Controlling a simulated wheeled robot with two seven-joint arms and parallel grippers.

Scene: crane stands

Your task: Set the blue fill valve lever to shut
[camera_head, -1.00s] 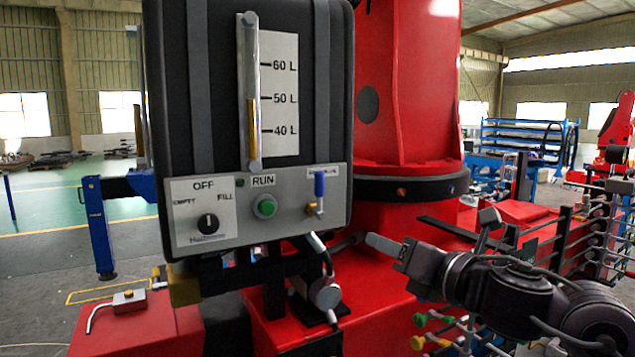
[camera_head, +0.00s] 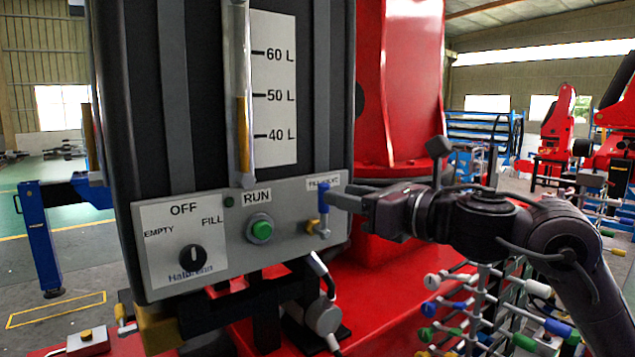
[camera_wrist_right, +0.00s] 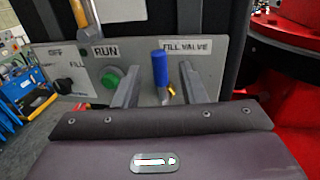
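The blue fill valve lever (camera_head: 323,199) stands upright on the right end of the grey control panel, over a small brass fitting (camera_head: 312,226). The right wrist view shows the same blue lever (camera_wrist_right: 160,69) under the FILL VALVE label (camera_wrist_right: 187,48). My right gripper (camera_head: 338,198) reaches in from the right at the lever's height. In the wrist view its two fingers are apart, one on each side of the lever, and the gripper (camera_wrist_right: 158,85) is open. I cannot tell whether a finger touches the lever. My left gripper is not in view.
Left of the lever are a green RUN button (camera_head: 262,230) and a black selector knob (camera_head: 191,257). The sight tube (camera_head: 242,120) rises above the panel beside a litre scale. A red crane body (camera_head: 400,90) stands behind, and a rack with coloured handles (camera_head: 480,310) lies below my right arm.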

